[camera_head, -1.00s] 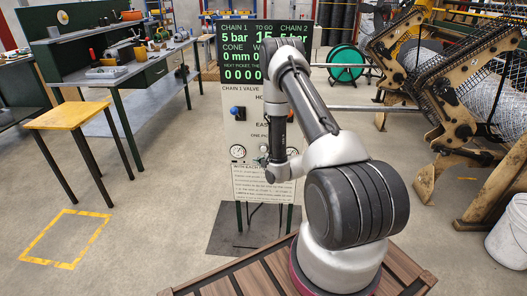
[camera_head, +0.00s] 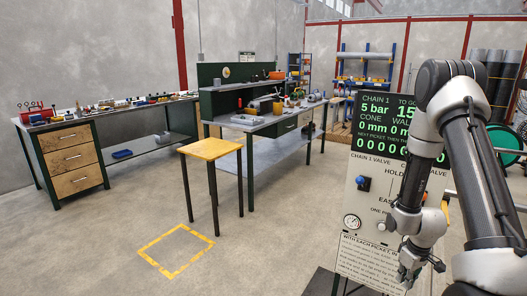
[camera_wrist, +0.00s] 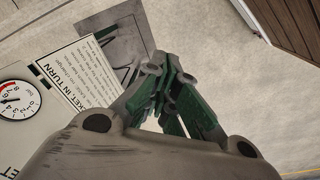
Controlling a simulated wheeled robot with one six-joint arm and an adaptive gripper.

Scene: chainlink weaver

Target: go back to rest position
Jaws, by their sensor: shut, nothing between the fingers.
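My gripper (camera_head: 407,274) hangs low in front of the control panel (camera_head: 350,205) at the right of the head view, pointing down. In the wrist view my gripper (camera_wrist: 168,88) has its dark green fingers together, with nothing between them. My arm is bent, with its elbow raised high in front of the panel's screen. The arm hides part of the panel's right side and screen.
The panel has a lit green-on-black screen (camera_head: 376,122), a blue valve knob (camera_head: 363,183) and a gauge (camera_head: 352,222). A yellow-topped stool (camera_head: 210,149) stands by the workbench (camera_head: 262,124). A drawer bench (camera_head: 75,160) is further left. The floor around the yellow floor square (camera_head: 176,250) is clear.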

